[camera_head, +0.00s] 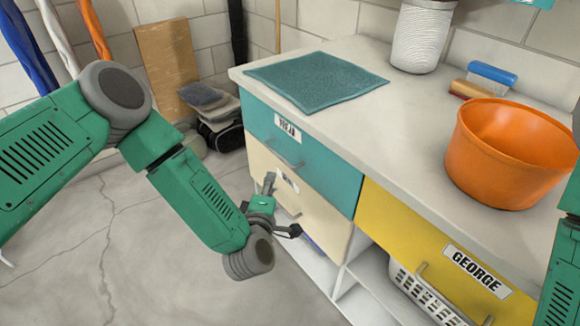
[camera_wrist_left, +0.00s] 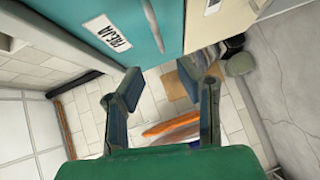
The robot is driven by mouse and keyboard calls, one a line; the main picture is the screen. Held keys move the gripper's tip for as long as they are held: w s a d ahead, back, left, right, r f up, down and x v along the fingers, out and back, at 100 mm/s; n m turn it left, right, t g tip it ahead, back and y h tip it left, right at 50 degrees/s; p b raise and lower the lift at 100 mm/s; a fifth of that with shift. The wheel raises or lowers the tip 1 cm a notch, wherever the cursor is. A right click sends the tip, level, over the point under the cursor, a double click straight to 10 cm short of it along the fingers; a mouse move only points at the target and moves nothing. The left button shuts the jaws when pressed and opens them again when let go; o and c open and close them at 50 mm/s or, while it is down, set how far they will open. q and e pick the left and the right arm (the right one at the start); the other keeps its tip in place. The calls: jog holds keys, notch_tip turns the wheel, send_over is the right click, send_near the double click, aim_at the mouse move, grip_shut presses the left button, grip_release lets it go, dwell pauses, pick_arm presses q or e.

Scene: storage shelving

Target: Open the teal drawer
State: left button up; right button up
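The teal drawer (camera_head: 325,170) is at the upper left of the counter unit, with a white name label and a grey bar handle (camera_head: 286,160). Its front looks flush with the unit, so it is shut. My left gripper (camera_head: 281,205) is in front of the cream drawer, below the teal drawer's handle and apart from it. In the left wrist view, the two fingers (camera_wrist_left: 160,76) are spread with nothing between them. The teal front (camera_wrist_left: 120,30) and its handle (camera_wrist_left: 154,25) show beyond the fingertips. My right gripper is out of view; only part of the right arm shows at the right edge.
The cream drawer (camera_head: 318,215) sits under the teal one, and a yellow drawer (camera_head: 405,228) is to the right. On the counter (camera_head: 400,110) are a teal cloth (camera_head: 315,78), an orange tub (camera_head: 505,160) and brushes (camera_head: 485,78). A white basket (camera_head: 420,295) stands below. Floor at left is clear.

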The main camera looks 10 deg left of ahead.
aim_at(277, 153)
pick_arm(q)
jog(key=w, duration=0.4)
jog(key=w+a+f+b, duration=0.1)
jog(key=w, duration=0.4)
jog(key=w+a+b, duration=0.1)
jog(key=w, duration=0.3)
jog(key=shift+w+f, duration=0.3)
jog(key=shift+f, duration=0.1)
grip_shut()
